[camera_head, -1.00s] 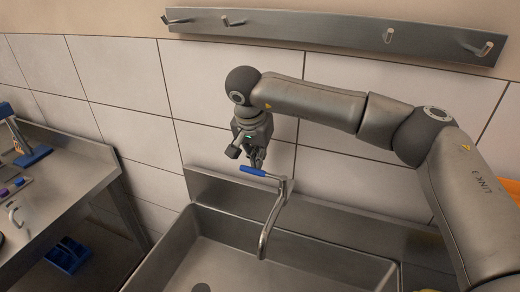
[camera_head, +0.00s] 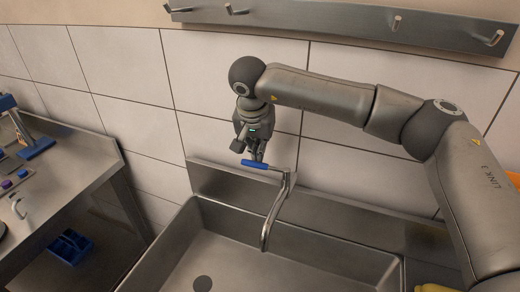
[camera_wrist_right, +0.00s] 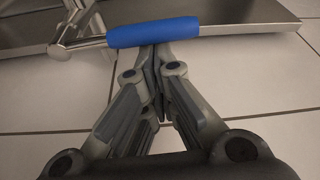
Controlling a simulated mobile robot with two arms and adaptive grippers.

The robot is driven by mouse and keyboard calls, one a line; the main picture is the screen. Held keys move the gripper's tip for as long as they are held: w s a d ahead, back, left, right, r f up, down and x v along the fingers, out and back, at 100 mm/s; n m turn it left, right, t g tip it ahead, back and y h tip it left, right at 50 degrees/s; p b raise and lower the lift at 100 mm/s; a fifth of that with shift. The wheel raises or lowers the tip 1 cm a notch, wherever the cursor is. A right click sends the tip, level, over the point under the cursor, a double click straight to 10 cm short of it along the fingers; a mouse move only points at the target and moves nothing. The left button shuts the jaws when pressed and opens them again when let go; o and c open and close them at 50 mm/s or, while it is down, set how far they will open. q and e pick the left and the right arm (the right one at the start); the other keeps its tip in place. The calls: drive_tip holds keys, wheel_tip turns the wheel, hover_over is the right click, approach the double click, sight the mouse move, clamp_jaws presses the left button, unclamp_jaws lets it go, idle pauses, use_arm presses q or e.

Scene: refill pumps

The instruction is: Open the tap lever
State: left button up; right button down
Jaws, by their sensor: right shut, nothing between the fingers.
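The tap (camera_head: 277,207) stands at the back of the steel sink, its spout curving down over the basin. Its lever has a blue grip (camera_head: 262,165) that points left from the top of the tap. In the right wrist view the blue grip (camera_wrist_right: 153,33) lies across the picture just beyond my fingertips. My right gripper (camera_head: 256,155) is shut and empty, right at the blue grip on its wall side. I cannot tell whether the fingertips touch the grip. My left gripper is not in view.
The sink basin (camera_head: 215,248) below the tap is empty, with a dark drain. A steel rail with hooks (camera_head: 340,22) runs along the tiled wall above. A steel table (camera_head: 75,172) stands at the left, with a blue bin (camera_head: 70,245) below it.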

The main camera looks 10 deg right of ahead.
sight(252, 161)
drive_tip(key=s+n+b, duration=0.1)
drive_tip(key=a+n+y+b, duration=0.1)
drive_tip(key=n, duration=0.1)
drive_tip(key=s+a+n+b, duration=0.1)
drive_tip(key=shift+s+a+f+n, duration=0.1)
drive_tip(key=shift+s+f+n, duration=0.1)
drive_tip(key=shift+s+n, duration=0.2)
drive_tip(key=s+n+y+b, duration=0.1)
drive_tip(key=s+n+b, duration=0.3)
drive_tip(key=s+b, duration=0.2)
drive_tip(key=shift+s+r+n+y+b, duration=0.15)
drive_tip(key=shift+s+n+y+b, duration=0.2)
drive_tip(key=shift+s, duration=0.45)
